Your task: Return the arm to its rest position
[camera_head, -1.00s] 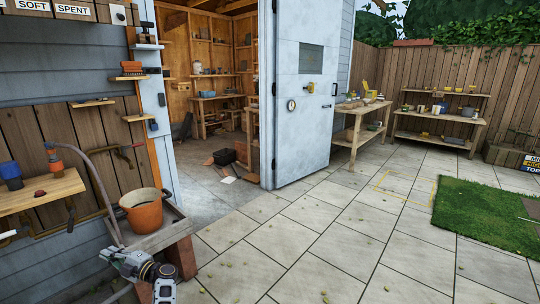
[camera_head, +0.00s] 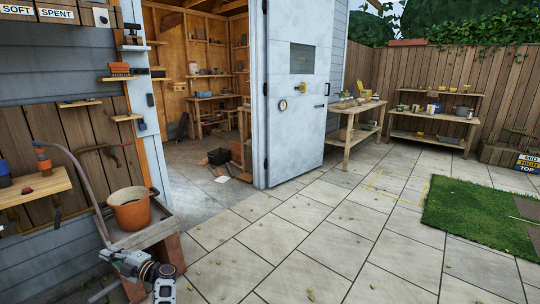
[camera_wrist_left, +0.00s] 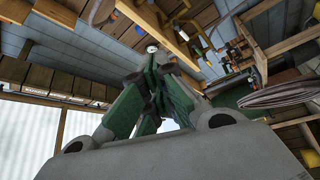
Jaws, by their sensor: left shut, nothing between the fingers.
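My left arm (camera_head: 130,264) shows at the bottom left of the head view, low and folded, in front of the small bench with the orange pot. In the left wrist view my left gripper (camera_wrist_left: 153,66) points up, with its green and dark fingers together and nothing between them. My right gripper shows in neither view.
An orange pot (camera_head: 131,212) stands on a low bench (camera_head: 152,234) close behind my left arm. A wooden wall shelf (camera_head: 36,188) is at the left. The white shed door (camera_head: 297,130) stands open. Paving (camera_head: 310,235) ahead and to the right is clear up to the grass (camera_head: 480,215).

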